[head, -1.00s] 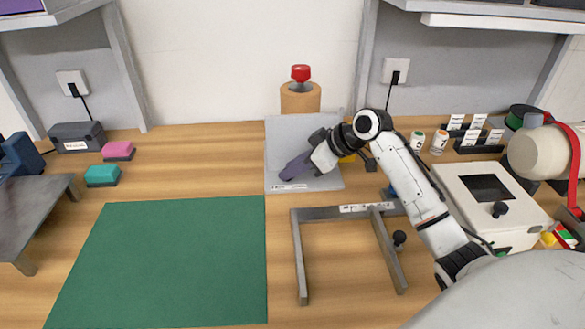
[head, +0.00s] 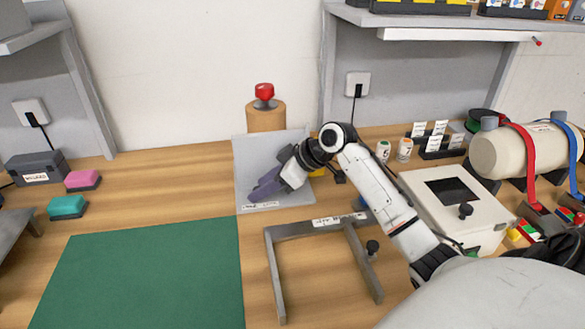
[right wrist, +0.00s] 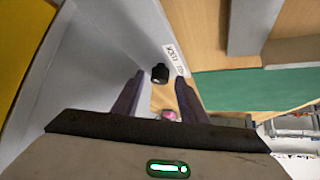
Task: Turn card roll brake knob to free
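A brown cylinder, apparently the card roll (head: 265,117), stands at the back with a red knob (head: 264,93) on top. A grey tray or panel with a front label (head: 243,150) stands in front of it. My right gripper (head: 255,194) reaches over this panel from the right, its dark purple fingers near the front label. In the right wrist view my right gripper (right wrist: 158,92) is open, fingers apart and nothing held. A small black knob (right wrist: 160,74) shows beyond and between the fingertips, beside a white label. I cannot tell which knob is the brake. My left gripper is out of view.
A green mat (head: 150,275) lies left, clear. A white box (head: 475,215) and a cream cylinder with straps (head: 500,150) are at right. Shelves (head: 430,20) hang above.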

